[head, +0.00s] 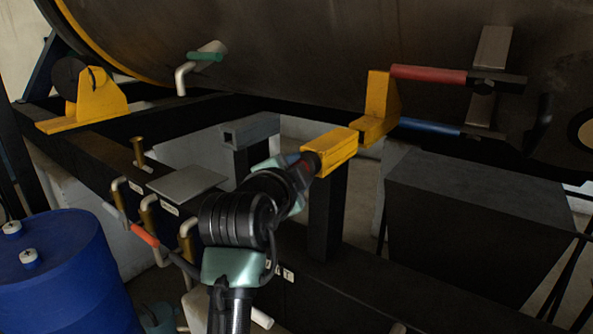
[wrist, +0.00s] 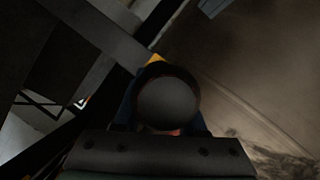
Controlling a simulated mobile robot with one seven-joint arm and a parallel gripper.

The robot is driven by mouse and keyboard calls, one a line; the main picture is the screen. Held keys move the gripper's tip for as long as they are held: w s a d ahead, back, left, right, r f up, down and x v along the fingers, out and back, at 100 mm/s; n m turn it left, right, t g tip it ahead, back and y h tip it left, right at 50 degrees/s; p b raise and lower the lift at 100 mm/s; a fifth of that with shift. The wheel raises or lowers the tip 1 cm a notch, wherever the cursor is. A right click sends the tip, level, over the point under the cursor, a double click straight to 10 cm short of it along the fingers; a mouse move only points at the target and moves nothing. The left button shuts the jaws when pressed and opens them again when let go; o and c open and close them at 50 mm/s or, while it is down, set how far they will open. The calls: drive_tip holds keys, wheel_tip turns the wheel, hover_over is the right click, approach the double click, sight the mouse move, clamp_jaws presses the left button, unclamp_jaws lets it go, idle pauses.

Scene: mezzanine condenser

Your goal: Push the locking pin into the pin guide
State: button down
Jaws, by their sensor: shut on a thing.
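The pin guide (head: 335,152) is a yellow square block on a dark post, right of centre in the head view. My gripper (head: 302,168) is at its left end, shut on the locking pin. In the wrist view the pin's round dark knob (wrist: 166,103) sits between my fingers, with a little red below it. A sliver of the yellow guide (wrist: 155,61) shows behind the knob. The pin's shaft is hidden, so I cannot tell how deep it is in the guide.
A yellow bracket (head: 379,105) stands just beyond the guide, with a red handle (head: 428,74) and a blue handle (head: 430,126). The large dark tank (head: 300,45) hangs above. A dark box (head: 470,205) is at right, pipe valves (head: 145,235) and a blue drum (head: 60,275) at left.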

drive_tip(key=shift+w+d+r, duration=0.1)
drive_tip(key=shift+d+r, duration=0.1)
drive_tip(key=shift+r, duration=0.1)
drive_tip(key=c, duration=0.8)
unclamp_jaws()
drive_tip(key=o, duration=0.4)
drive_tip(key=shift+f, duration=0.25)
